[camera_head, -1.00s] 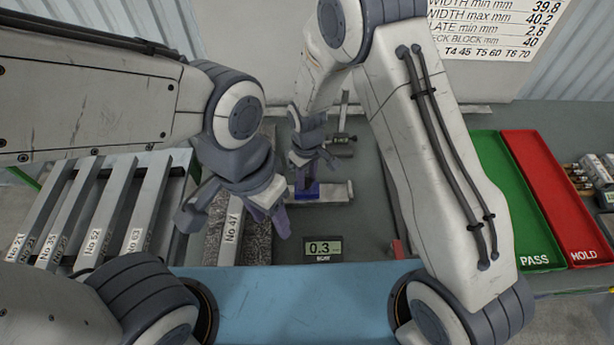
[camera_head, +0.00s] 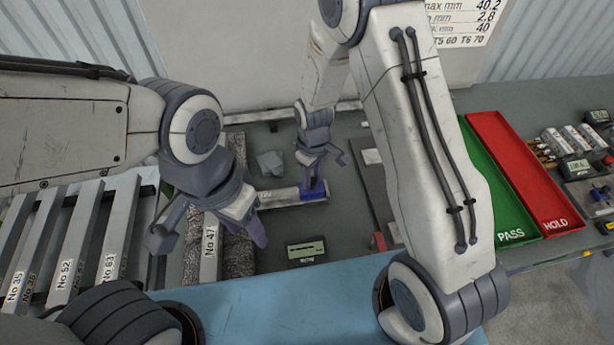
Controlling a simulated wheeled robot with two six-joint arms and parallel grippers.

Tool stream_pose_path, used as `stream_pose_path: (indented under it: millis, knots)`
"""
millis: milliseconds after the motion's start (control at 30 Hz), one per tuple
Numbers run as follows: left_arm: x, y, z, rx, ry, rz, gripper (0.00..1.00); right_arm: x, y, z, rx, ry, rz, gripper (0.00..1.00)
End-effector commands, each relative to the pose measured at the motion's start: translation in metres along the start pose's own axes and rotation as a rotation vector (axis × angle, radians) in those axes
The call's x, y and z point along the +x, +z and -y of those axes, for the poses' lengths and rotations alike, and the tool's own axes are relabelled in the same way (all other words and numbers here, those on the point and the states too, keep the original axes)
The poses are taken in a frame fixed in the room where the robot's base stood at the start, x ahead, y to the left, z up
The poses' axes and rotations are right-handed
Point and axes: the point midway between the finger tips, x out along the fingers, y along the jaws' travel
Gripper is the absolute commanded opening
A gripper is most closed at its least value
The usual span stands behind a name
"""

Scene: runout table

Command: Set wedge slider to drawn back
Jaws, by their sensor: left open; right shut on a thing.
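The wedge slider appears to be the small blue block (camera_head: 314,193) near the right end of a pale metal bar (camera_head: 285,197) lying across the grey table. My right gripper (camera_head: 312,178) comes down from above and is shut on the blue block, hiding its upper part.
Several numbered bars lie on a rack (camera_head: 97,230) at left. A grey block (camera_head: 270,163) lies behind the pale bar. The green PASS tray (camera_head: 497,200) and red HOLD tray (camera_head: 520,170) are at right, with instruments beyond. My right forearm hides some table.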

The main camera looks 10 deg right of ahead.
Motion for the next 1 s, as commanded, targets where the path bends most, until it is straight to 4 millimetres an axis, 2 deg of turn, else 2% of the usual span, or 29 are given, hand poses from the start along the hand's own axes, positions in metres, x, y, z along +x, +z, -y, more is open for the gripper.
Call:
stream_pose_path:
  millis: [33,100,433,567,1000]
  knots:
    - [-0.001,0.000,0.000,0.000,0.000,0.000,0.50,-0.001,0.002,-0.004,0.002,0.002,0.002,0.40]
    - [-0.001,0.000,0.000,0.000,0.000,0.000,0.50,-0.001,0.002,-0.004,0.002,0.002,0.002,0.67]
    - [0.000,0.000,0.000,0.000,0.000,0.000,0.50,-0.001,0.000,-0.001,-0.002,0.001,0.001,0.67]
    - [0.004,0.000,0.000,0.000,0.000,0.000,0.50,-0.010,-0.002,-0.001,-0.001,0.003,-0.002,0.67]
    - [0.024,0.001,0.002,-0.004,0.000,0.000,0.50,-0.087,-0.001,-0.002,0.000,0.004,-0.002,0.67]
